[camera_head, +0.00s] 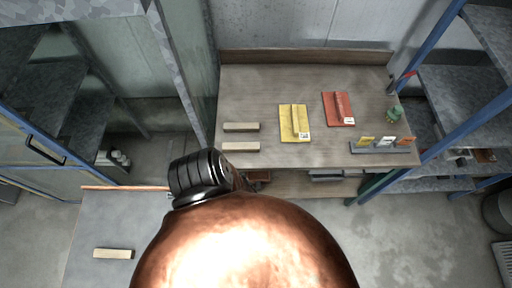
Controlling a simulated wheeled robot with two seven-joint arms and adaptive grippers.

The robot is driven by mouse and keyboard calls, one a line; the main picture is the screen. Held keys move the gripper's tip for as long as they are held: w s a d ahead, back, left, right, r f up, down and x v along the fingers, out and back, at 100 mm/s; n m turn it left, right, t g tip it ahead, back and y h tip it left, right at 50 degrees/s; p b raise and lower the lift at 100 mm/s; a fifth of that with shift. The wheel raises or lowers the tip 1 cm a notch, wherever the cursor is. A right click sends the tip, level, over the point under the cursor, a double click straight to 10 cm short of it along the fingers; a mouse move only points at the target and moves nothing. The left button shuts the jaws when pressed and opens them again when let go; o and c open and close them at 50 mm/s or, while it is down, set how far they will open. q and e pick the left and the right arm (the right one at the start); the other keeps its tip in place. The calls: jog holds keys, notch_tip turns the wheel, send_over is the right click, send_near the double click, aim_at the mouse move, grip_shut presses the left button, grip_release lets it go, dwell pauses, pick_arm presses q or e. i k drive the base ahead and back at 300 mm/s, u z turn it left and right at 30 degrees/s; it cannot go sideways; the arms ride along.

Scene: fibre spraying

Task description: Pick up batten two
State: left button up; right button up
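Two pale wooden battens lie parallel at the left of the wooden bench, a rear batten (240,127) and a front batten (240,147). Another pale batten (113,254) lies on the grey table at the lower left. I see no marking that tells which is batten two. Neither of my grippers shows clearly. A large copper-coloured rounded shape with a black ribbed part fills the lower middle and hides the right of the grey table and the floor behind it.
Blue-framed shelves flank the bench. The grey table (95,220) has bare space.

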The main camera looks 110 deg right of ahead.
aim_at(238, 147)
jog(key=z, duration=1.55)
jog(key=k, duration=0.45)
jog(key=z, duration=1.55)
